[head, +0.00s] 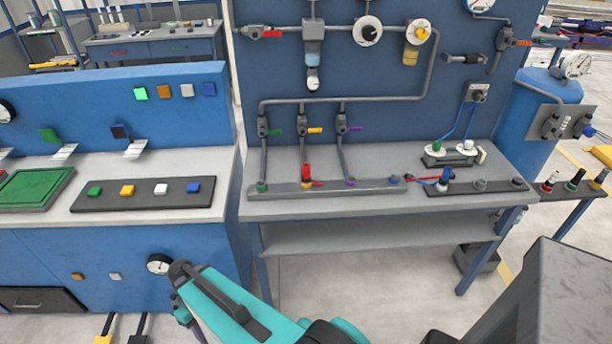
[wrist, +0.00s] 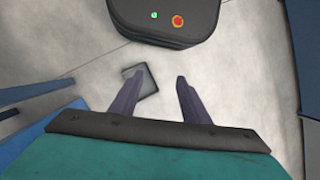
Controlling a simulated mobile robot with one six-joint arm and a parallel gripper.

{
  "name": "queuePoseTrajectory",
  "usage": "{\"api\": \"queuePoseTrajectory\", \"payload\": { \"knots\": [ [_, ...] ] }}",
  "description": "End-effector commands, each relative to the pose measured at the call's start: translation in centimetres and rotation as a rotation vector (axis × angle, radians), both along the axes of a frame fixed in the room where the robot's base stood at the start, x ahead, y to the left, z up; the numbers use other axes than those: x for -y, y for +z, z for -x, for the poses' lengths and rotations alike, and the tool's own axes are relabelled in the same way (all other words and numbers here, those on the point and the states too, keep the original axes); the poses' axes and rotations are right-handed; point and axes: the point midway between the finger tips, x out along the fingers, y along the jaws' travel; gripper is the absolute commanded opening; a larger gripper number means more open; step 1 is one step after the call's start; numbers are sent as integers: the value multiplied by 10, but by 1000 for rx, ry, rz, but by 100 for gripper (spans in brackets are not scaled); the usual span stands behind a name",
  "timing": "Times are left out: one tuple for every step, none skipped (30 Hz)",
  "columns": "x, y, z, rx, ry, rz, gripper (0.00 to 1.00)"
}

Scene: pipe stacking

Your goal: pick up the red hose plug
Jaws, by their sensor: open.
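A red upright piece (head: 306,172), which looks like the red hose plug, stands on the long grey manifold bar (head: 375,187) on the right bench. A small red part sticks out at its base. A thin red hose (head: 420,178) runs near the bar's right end to a blue-topped plug (head: 444,178). In the head view my teal arm is low, in front of the benches, well apart from the red piece. The fingers cannot be made out clearly there.
The right bench (head: 370,208) has a blue back panel with pipes, valves and gauges above the bar. A side stand (head: 560,190) holds several plugs. The left blue bench (head: 150,240) carries coloured blocks and a green tray. Floor between my arm and the right bench is open.

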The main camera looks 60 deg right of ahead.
Motion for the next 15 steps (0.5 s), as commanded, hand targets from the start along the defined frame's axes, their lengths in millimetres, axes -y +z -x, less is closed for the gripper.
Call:
{"api": "queuePoseTrajectory", "payload": {
  "knots": [
    [12, 10, -12, 23, -18, -1, 42],
    [18, 17, -18, 35, -28, -1, 42],
    [27, 24, -25, 50, -39, -2, 42],
    [33, 30, -31, 62, -50, -2, 42],
    [40, 36, -36, 74, -58, -2, 42],
    [50, 45, -43, 91, -72, -2, 42],
    [56, 51, -47, 103, -80, -1, 42],
    [64, 57, -52, 115, -90, 0, 42],
    [74, 66, -58, 131, -104, 2, 42],
    [81, 73, -62, 143, -115, 3, 42],
    [89, 79, -65, 155, -125, 6, 42],
    [100, 88, -70, 171, -138, 8, 42],
    [108, 95, -73, 182, -149, 10, 42],
    [116, 102, -76, 195, -159, 14, 42],
    [127, 111, -80, 211, -173, 18, 42]
  ]
}}
